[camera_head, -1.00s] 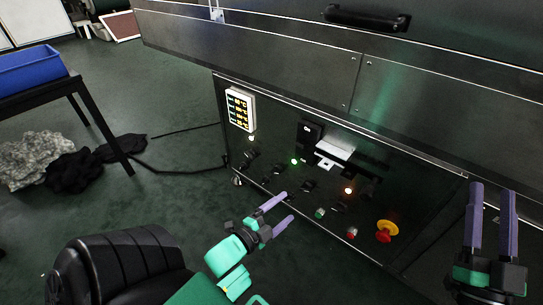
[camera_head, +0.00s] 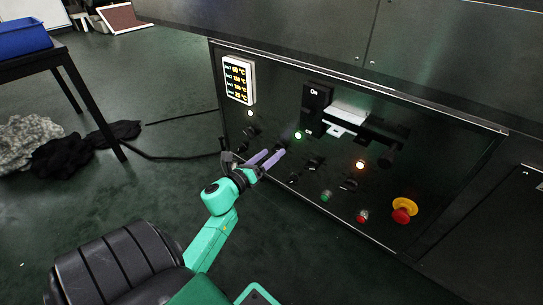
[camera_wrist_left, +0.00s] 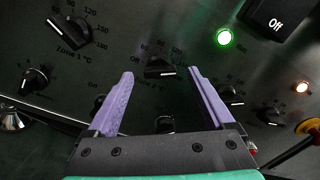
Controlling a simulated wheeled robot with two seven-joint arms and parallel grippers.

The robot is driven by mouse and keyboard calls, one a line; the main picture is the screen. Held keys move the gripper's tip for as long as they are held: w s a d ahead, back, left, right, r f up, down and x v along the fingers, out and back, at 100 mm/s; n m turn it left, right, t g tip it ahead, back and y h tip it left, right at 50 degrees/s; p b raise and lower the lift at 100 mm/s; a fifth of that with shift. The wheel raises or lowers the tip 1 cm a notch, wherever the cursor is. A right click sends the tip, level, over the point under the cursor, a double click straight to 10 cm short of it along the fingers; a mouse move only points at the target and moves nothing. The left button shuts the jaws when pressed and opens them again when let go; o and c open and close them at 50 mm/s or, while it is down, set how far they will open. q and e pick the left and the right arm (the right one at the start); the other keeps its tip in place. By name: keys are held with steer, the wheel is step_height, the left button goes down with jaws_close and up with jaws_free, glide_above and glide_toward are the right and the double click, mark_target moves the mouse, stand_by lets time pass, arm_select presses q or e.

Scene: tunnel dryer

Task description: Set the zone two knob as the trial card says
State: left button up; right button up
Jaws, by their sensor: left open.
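The zone two knob (camera_wrist_left: 160,68) is a black dial on the dark panel, in the left wrist view just beyond and between my fingertips. A white mark shows along its lower front; its exact setting is hard to read. My left gripper (camera_head: 274,156) is open and empty, its purple fingers pointing at the panel; its jaws also show in the left wrist view (camera_wrist_left: 160,78). I see no contact with the knob. A white-framed board (camera_head: 239,80) carries several yellow °C values, too small to read surely; I cannot tell whether it is the trial card. My right gripper is out of view.
The Zone 1 knob (camera_wrist_left: 75,32) is up and left. Other black knobs (camera_wrist_left: 232,96) surround the fingers. A green lamp (camera_wrist_left: 225,37), a black switch block (camera_head: 316,105) and a red-and-yellow emergency stop (camera_head: 403,211) share the panel. A cable (camera_head: 175,170) lies on the floor.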

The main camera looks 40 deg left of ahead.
arm_select(q)
steer(key=shift+w, duration=0.65)
jaws_close()
